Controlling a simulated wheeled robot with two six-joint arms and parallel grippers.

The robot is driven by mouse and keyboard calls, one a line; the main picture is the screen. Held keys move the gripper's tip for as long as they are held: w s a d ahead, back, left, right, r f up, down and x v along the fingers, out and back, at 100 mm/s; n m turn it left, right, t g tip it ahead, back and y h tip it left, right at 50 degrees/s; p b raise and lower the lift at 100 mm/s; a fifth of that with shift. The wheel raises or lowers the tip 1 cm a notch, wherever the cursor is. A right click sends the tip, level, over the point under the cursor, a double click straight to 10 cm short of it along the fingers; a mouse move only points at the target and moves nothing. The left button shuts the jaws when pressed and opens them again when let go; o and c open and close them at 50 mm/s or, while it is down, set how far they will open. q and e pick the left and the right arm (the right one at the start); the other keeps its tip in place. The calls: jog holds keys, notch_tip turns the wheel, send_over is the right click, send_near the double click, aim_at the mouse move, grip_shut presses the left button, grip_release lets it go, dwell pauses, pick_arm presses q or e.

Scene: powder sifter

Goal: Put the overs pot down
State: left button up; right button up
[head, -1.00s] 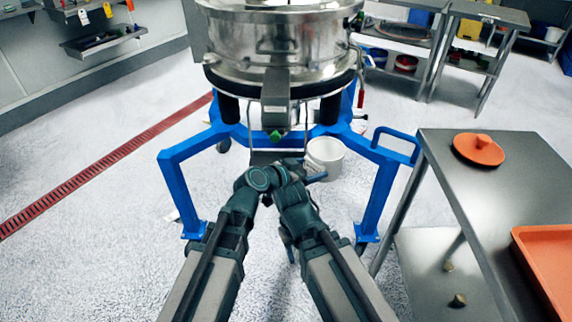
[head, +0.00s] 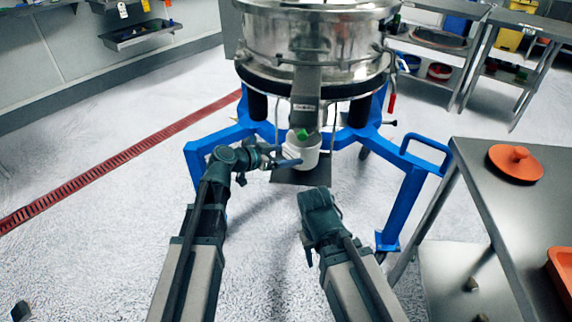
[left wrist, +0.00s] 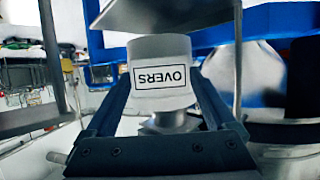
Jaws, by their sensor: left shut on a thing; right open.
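The overs pot (head: 308,153) is a white pot at the sifter's front, below the green-tipped spout (head: 305,120). In the left wrist view the pot (left wrist: 160,55) shows its OVERS label upside down, between the two fingers. My left gripper (head: 287,162) is shut on the pot from its left side. A dark plate (head: 290,177) shows below the pot; I cannot tell whether the pot touches it. My right gripper (head: 318,197) is open, empty and apart from the pot, nearer to me; its fingertips are mostly hidden.
The steel sifter (head: 300,45) stands on a blue frame (head: 415,190) whose legs flank the pot. A steel table (head: 490,210) on the right holds an orange lid (head: 515,162) and an orange tray (head: 562,270).

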pick_arm(q)
jog(key=shift+a+f+b, duration=0.1)
jog(key=shift+f+b, duration=1.8)
jog(key=shift+r, duration=0.15)
